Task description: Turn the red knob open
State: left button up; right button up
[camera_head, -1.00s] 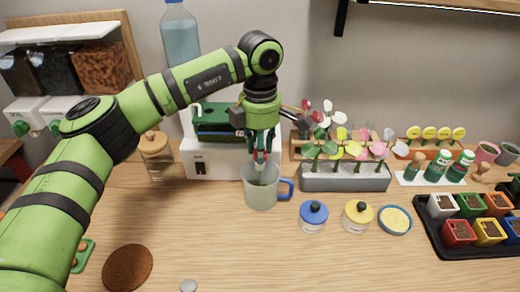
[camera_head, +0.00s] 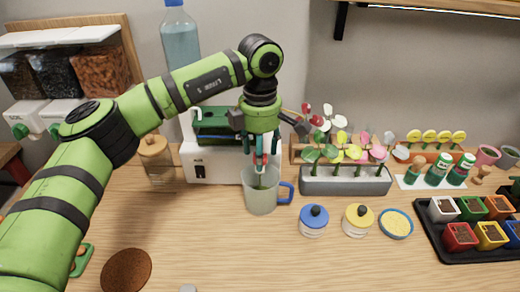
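My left gripper (camera_head: 262,162) points down in front of the white dispenser (camera_head: 207,165), directly over the mouth of a grey mug (camera_head: 261,201) with a blue handle. Its fingertips are close together at the mug's rim. A small red patch shows between or on the fingers, but I cannot tell whether it is the red knob or part of the gripper. No red knob shows clearly elsewhere; the gripper hides the dispenser's front there. Whether the fingers are closed on anything is unclear. My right gripper is not in view.
A grey planter of paper-like flowers (camera_head: 345,181) stands just right of the mug. Blue-lidded (camera_head: 313,222) and yellow-lidded (camera_head: 357,221) jars sit in front. A glass jar (camera_head: 157,160) stands left of the dispenser. A black tray of coloured pots (camera_head: 437,250) is at right.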

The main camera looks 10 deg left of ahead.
pick_arm(q)
notch_tip(320, 180, up, 12)
dwell(0.6)
